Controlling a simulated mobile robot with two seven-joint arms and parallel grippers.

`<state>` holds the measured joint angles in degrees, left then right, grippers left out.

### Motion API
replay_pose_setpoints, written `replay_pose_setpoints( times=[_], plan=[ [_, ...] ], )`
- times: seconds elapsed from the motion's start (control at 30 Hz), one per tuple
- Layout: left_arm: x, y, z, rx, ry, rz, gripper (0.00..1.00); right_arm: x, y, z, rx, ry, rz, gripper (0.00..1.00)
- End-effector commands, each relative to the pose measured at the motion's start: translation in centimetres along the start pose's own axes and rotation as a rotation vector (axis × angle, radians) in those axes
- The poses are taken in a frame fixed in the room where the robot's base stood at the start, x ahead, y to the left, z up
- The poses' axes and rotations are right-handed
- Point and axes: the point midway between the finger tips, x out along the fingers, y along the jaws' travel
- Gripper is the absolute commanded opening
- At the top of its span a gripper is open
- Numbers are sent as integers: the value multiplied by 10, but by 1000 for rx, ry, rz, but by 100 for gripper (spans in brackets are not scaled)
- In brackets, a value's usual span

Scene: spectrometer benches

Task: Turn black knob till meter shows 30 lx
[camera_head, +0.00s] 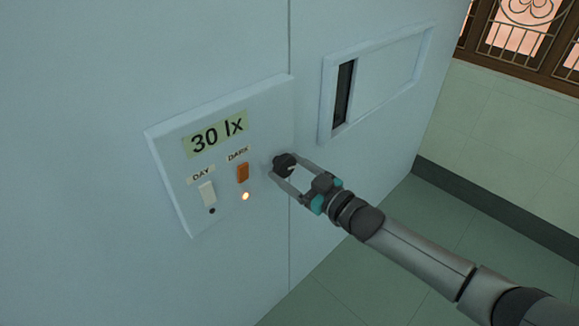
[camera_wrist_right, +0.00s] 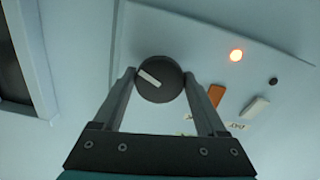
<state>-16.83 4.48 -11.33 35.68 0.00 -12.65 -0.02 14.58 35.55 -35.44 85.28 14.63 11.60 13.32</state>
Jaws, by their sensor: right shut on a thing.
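The black knob (camera_head: 284,164) is on the right side of a pale wall panel (camera_head: 218,112). The panel's meter (camera_head: 217,134) reads 30 lx. My right gripper (camera_head: 281,174) has its fingers on either side of the knob and is shut on it. In the right wrist view the round knob (camera_wrist_right: 159,79) sits between the two fingertips (camera_wrist_right: 158,83), and its white pointer mark slants to the upper left. My left gripper is in neither view.
A white DAY switch (camera_head: 207,193) and an orange DARK switch (camera_head: 243,173) are left of the knob. A lamp (camera_head: 245,196) below the DARK switch glows orange; a dark dot (camera_head: 212,211) is below the DAY switch. A framed recess (camera_head: 376,82) is at upper right.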

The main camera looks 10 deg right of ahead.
Motion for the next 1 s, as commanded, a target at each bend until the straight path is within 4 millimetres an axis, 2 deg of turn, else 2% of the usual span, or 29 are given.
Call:
replay_pose_setpoints(
  times=[0.2, 0.23, 0.43, 0.77, 1.0],
  plan=[
    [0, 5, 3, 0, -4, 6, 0, 0, 0, 1, 0, -1, 0, 19],
    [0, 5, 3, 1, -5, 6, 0, 0, 0, 1, 0, -1, 0, 76],
    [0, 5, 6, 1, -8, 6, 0, 0, 0, 1, 1, -1, 0, 98],
    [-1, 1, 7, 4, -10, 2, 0, -3, 0, 1, 2, -1, 0, 100],
    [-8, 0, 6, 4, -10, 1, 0, -30, 0, 0, 2, -4, 0, 100]
  ],
)
